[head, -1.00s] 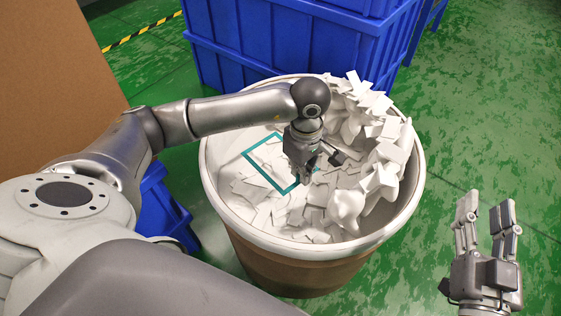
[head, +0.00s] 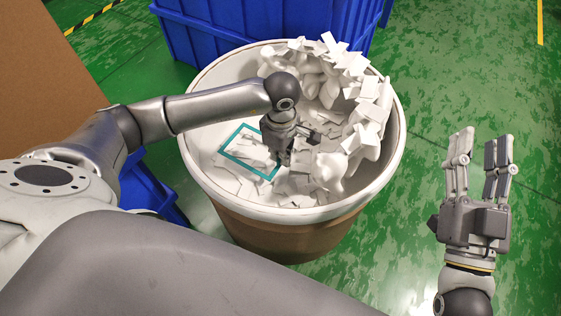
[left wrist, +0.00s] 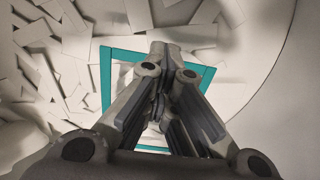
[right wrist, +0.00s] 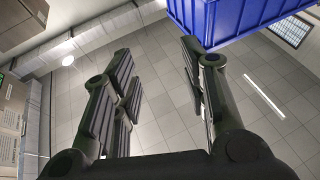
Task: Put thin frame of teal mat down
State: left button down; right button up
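The thin teal frame (head: 232,160) is a flat open rectangle inside the drum (head: 290,213), above white scraps. My left gripper (head: 277,165) is at the frame's right side in the head view. In the left wrist view my left fingers (left wrist: 168,55) come together across one edge of the teal frame (left wrist: 105,80), shut on it; the fingers hide part of that edge. I cannot tell whether the frame touches the scraps below. My right gripper (head: 478,150) is open and empty, right of the drum; its spread fingers show in the right wrist view (right wrist: 160,75).
White foam pieces (head: 365,120) are heaped high along the drum's right and far side. A blue crate (head: 240,30) stands behind the drum, and a blue bin (head: 145,190) at its left. A brown panel (head: 45,80) is at far left. Green floor on the right is clear.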

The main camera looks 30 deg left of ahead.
pick_arm(q)
notch_tip(320, 180, down, 3)
jog(key=shift+b, duration=0.4)
jog(key=shift+f, duration=0.25)
pick_arm(e)
jog(key=shift+s+r+t+y, duration=0.15)
jog(key=shift+s+r+t, duration=0.3)
jog(key=shift+r, duration=0.25)
jog(key=shift+s+r+t+y, duration=0.1)
jog(key=shift+s+r+t, duration=0.25)
jog(key=shift+r+t, duration=0.3)
jog(key=shift+s+r+t+y, duration=0.15)
jog(key=shift+s+r+t, duration=0.25)
jog(key=shift+r, duration=0.35)
pick_arm(q)
jog(key=shift+f, duration=0.15)
jog(key=c, duration=2.2)
grip_release()
jog(key=o, duration=1)
pick_arm(e)
jog(key=shift+s+d+r+t, duration=0.1)
jog(key=shift+s+r+t, duration=0.2)
jog(key=shift+s+r, duration=0.1)
jog(key=shift+w, duration=0.15)
